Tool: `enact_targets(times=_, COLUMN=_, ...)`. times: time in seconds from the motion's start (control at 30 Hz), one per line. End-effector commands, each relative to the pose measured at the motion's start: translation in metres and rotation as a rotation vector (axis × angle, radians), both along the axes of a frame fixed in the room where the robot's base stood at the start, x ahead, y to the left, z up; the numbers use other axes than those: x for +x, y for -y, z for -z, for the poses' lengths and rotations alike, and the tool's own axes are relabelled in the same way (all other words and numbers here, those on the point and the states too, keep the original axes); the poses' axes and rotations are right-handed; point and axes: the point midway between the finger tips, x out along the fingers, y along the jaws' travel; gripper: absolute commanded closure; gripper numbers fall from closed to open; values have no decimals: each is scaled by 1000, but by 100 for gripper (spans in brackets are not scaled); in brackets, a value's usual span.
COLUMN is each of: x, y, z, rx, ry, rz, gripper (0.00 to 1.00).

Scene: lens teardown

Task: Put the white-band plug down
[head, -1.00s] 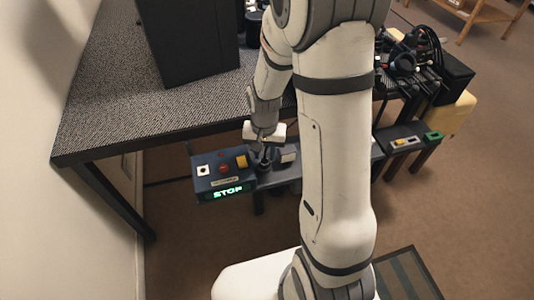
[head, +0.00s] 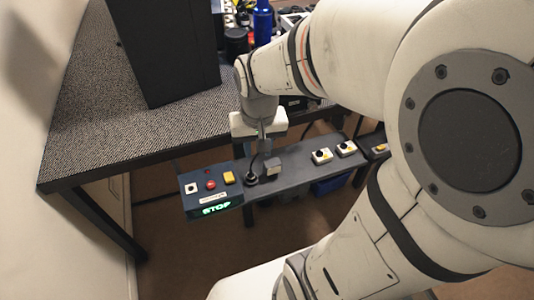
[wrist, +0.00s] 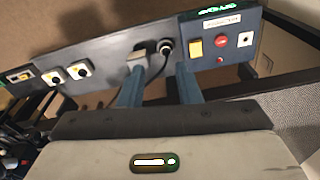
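The white-band plug (wrist: 166,46) appears as a small round dark piece with a pale ring at the dark rail, beside the control box. In the head view the dark round piece (head: 252,179) stands on the rail, below my gripper (head: 262,139). In the wrist view the two blue fingers of my gripper (wrist: 159,88) are apart, with a thin black cable between them and no plug gripped. A grey block (wrist: 137,56) is just beyond the left finger. Whether the plug is fully seated cannot be told.
The control box (head: 214,204) has a lit STOP display, a red button and a yellow switch. Two white switch blocks (head: 321,156) sit farther right on the rail. The textured table (head: 110,120) and a dark cabinet (head: 170,55) stand behind.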

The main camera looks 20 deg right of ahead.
Motion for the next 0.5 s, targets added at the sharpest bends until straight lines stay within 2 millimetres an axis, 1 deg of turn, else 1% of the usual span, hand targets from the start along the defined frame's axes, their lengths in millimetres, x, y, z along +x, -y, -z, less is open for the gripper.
enact_targets(times=0.03, x=-14, y=0, z=-8, rx=-3, ry=21, rz=-32, gripper=69)
enact_targets(times=0.1, x=-30, y=0, z=-15, rx=-9, ry=36, rz=-75, gripper=69)
enact_targets(times=0.2, x=-47, y=-1, z=-20, rx=-15, ry=53, rz=-120, gripper=69)
enact_targets(times=0.3, x=-56, y=7, z=-22, rx=-20, ry=61, rz=-144, gripper=69)
enact_targets(times=0.5, x=-58, y=7, z=-23, rx=-21, ry=63, rz=-153, gripper=69)
